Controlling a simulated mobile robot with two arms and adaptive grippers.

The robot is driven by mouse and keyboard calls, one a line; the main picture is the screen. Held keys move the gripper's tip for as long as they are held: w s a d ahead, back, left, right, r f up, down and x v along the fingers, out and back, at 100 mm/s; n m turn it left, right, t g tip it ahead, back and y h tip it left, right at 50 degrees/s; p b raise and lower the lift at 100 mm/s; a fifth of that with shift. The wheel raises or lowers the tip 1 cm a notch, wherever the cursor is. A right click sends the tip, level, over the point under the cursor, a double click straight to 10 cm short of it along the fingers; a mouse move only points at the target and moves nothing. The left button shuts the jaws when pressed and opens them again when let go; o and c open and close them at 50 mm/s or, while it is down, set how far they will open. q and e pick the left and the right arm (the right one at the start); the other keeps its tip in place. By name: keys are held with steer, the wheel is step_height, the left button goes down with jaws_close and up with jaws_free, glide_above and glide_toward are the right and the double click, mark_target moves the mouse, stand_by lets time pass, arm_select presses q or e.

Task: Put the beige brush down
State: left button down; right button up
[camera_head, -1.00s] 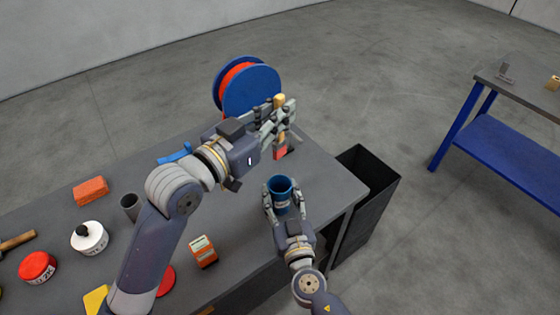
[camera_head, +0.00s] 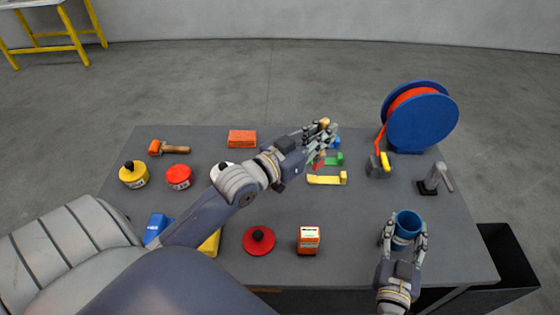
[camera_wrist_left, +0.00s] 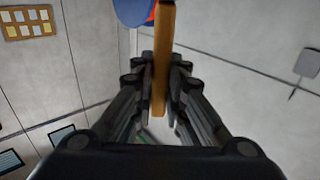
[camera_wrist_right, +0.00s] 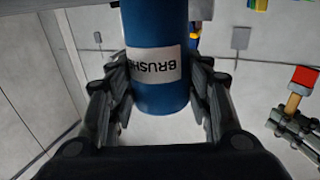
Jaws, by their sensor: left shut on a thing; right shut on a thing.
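The brush shows its tan handle (camera_head: 323,123) above my left gripper (camera_head: 321,143) and a red end below it. My left gripper is shut on the handle and holds the brush over the far middle of the grey table (camera_head: 350,220). The handle also shows in the left wrist view (camera_wrist_left: 163,60), and the red end (camera_wrist_right: 305,76) in the right wrist view. My right gripper (camera_head: 404,238) is shut around a blue cup (camera_head: 408,219) at the table's near right. Its label, partly readable as "BRUSH", faces the right wrist camera (camera_wrist_right: 155,66). I cannot tell whether the cup touches the table.
A blue spool with red cord (camera_head: 422,118) stands back right. Yellow (camera_head: 325,180) and green (camera_head: 335,160) pieces lie near my left gripper. An orange box (camera_head: 308,240) and red disc (camera_head: 259,240) are in front. A black bin (camera_head: 510,255) stands right. The table between box and cup is clear.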

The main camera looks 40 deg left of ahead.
mark_target(318, 162)
arm_select(q)
steer(key=s+a+f+y, duration=0.1)
steer(key=a+f, duration=0.3)
steer(key=f, duration=0.6)
steer(key=shift+f+n, duration=0.35)
steer(key=shift+n, duration=0.05)
steer(key=shift+f, duration=0.1)
steer(key=c, duration=1.6)
jaws_free()
steer(key=shift+c, duration=0.2)
